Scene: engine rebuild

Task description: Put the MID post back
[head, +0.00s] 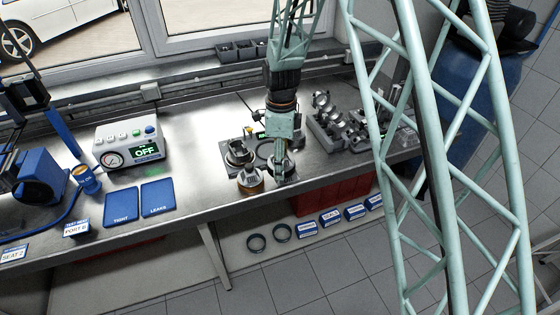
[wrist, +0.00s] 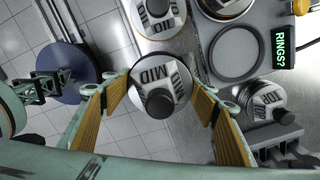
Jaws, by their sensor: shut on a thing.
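My gripper (head: 281,172) is low over the front of the steel bench. In the wrist view its two fingers (wrist: 160,98) stand on either side of a round, silvery post labelled MID (wrist: 150,76) with a dark knob, and hold it.
A grey plate with a large ring recess (wrist: 242,45) and a RINGS? display (wrist: 306,38) is nearby. In the head view a brass-banded cylinder (head: 250,183) stands just left of my gripper. A crankshaft-like part (head: 340,120) is to the right. Blue TIGHT and LEAKS mats (head: 122,204) lie left.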

